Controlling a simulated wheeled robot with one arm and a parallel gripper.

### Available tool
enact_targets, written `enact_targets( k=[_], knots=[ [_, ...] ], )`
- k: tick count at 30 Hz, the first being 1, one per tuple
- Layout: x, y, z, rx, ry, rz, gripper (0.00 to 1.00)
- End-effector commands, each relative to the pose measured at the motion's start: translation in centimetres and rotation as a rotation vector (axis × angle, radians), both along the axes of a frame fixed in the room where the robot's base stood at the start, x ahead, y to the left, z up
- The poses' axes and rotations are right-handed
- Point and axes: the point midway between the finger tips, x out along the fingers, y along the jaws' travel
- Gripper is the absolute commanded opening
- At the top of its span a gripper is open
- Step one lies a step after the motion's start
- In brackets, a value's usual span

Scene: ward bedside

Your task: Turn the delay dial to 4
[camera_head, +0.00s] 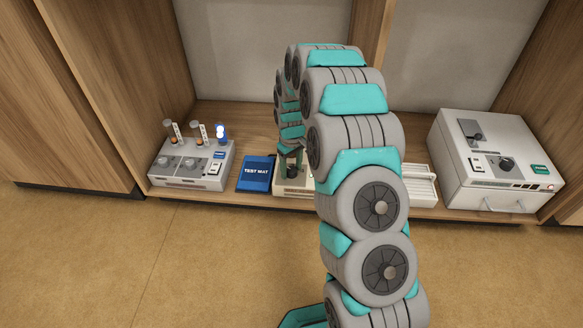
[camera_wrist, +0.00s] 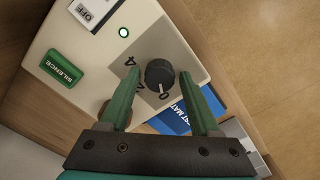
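The delay dial (camera_wrist: 159,73) is a black knob on a grey panel of a cream box (camera_wrist: 130,15) in the wrist view. Printed marks curve around its near left side. A 0 lies just below it and a 4 at its upper left. A pale mark on the knob seems to face the 0. My gripper (camera_wrist: 160,78) is open, with one green finger on each side of the dial. I see gaps between the fingers and the knob. In the head view the box (camera_head: 284,189) is partly hidden behind my arm, and the fingers are small and dark there.
The box also carries a lit green lamp (camera_wrist: 124,32), a green SILENCE button (camera_wrist: 62,67) and an OFF switch (camera_wrist: 92,12). A blue test mat (camera_head: 256,174) lies to its left, then a grey device (camera_head: 190,180) with knobs. A white cabinet (camera_head: 490,165) stands at right.

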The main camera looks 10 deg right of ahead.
Motion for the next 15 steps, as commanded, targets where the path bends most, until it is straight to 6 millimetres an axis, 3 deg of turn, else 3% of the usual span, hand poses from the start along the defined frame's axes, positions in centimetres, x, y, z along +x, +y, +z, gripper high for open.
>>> enact_targets(
  k=[2,15],
  knots=[
    [0.00,0.00,0.01,0.000,0.000,0.000,0.54],
    [-0.02,0.02,0.01,0.000,0.001,0.000,0.04]
  ],
)
